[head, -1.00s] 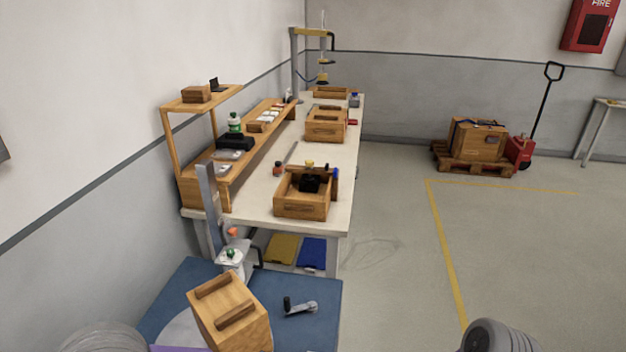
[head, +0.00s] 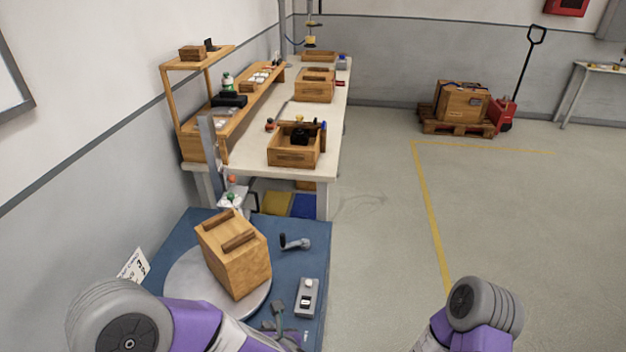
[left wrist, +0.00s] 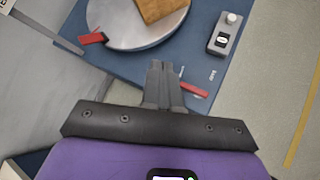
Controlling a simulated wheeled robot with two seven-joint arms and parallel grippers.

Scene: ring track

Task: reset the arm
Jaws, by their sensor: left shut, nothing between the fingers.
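A wooden box (head: 237,262) with two top bars stands on a round grey turntable (head: 186,288). A crank handle (head: 295,242) and a control box (head: 307,297) lie to its right. A long workbench (head: 240,169) stands beyond. Open floor lies right.

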